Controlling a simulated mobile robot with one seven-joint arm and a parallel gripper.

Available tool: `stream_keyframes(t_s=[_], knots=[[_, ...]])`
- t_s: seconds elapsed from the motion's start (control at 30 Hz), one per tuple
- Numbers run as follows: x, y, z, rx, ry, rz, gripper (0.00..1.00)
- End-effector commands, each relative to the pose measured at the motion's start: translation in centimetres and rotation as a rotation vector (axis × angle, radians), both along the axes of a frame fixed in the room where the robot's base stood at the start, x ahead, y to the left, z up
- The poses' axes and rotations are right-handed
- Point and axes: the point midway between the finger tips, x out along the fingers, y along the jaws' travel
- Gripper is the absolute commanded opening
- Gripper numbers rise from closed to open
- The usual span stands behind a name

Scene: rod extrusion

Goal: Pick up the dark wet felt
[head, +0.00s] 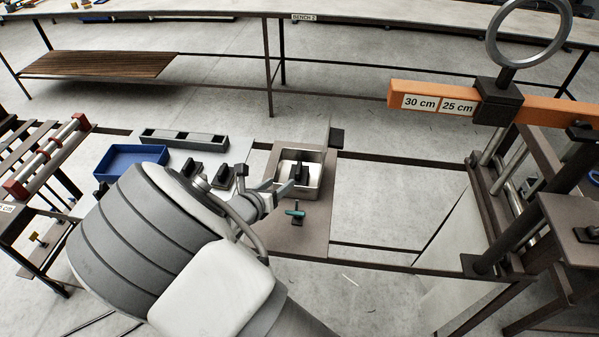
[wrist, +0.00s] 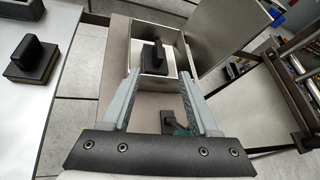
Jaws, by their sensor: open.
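A dark felt block with a black upright handle (wrist: 153,54) sits inside a pale metal basin (wrist: 186,68). It also shows in the head view (head: 301,172), inside the basin (head: 315,158). My gripper (wrist: 159,66) is open and empty. In the wrist view its two fingers point toward the basin, with the block's handle between and beyond their tips. In the head view my gripper (head: 278,187) is at the basin's near left side. I cannot tell its exact height above the block.
A teal-handled tool (head: 296,211) lies just in front of the basin. Another handled block with a tan underside (wrist: 34,61) stands left. A blue tray (head: 132,160) and a grey slotted rack (head: 184,139) are farther left. An orange beam (head: 550,108) stands right.

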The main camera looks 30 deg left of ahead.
Motion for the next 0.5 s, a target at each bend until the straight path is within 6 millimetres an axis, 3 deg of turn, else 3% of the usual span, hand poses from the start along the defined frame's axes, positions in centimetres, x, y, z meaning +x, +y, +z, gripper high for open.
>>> stream_keyframes(t_s=[0.3, 0.5], knots=[[5.1, 0.1, -2.5, 0.000, 0.000, -0.002, 0.61], [6.3, 0.2, -3.1, 0.002, 0.001, -0.001, 0.61]])
